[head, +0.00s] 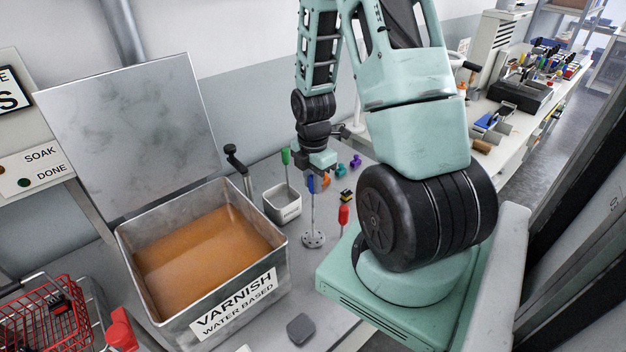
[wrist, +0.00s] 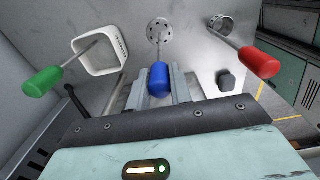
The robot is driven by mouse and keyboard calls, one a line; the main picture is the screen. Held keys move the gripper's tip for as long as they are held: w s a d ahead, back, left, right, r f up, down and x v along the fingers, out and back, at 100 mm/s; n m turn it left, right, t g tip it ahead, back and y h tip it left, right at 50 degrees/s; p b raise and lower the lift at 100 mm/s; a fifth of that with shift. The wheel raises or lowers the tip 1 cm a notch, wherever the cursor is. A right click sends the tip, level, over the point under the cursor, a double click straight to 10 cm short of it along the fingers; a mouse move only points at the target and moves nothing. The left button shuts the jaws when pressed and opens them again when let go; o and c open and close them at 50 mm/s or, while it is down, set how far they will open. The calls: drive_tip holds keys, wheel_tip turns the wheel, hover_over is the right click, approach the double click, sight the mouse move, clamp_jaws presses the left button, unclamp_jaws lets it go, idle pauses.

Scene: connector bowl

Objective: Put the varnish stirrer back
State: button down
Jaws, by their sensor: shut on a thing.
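My gripper (head: 317,174) points down and is shut on the blue handle of a stirrer (head: 313,238) with a perforated round disc at its lower end. In the wrist view the blue handle (wrist: 158,80) sits between my two fingers, with the disc (wrist: 160,31) beyond it. The stirrer hangs about upright; I cannot tell whether the disc touches the table. A green-handled tool (head: 285,156) stands in a small pale square holder (head: 283,206), left of my gripper. A red-handled tool (head: 343,215) stands to the right; its round end (wrist: 221,25) shows in the wrist view.
An open metal tank (head: 282,243) of orange-brown varnish, labelled VARNISH WATER BASED, stands left of the stirrer, its lid (head: 130,130) raised. A red wire basket (head: 35,315) is at lower left. A grey block (head: 300,328) lies in front. Small coloured connectors (head: 355,162) lie behind my gripper.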

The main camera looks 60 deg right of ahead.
drive_tip(key=shift+f, duration=0.1)
drive_tip(key=shift+f, duration=0.15)
drive_tip(key=c, duration=1.3)
unclamp_jaws()
drive_tip(key=shift+o, duration=0.2)
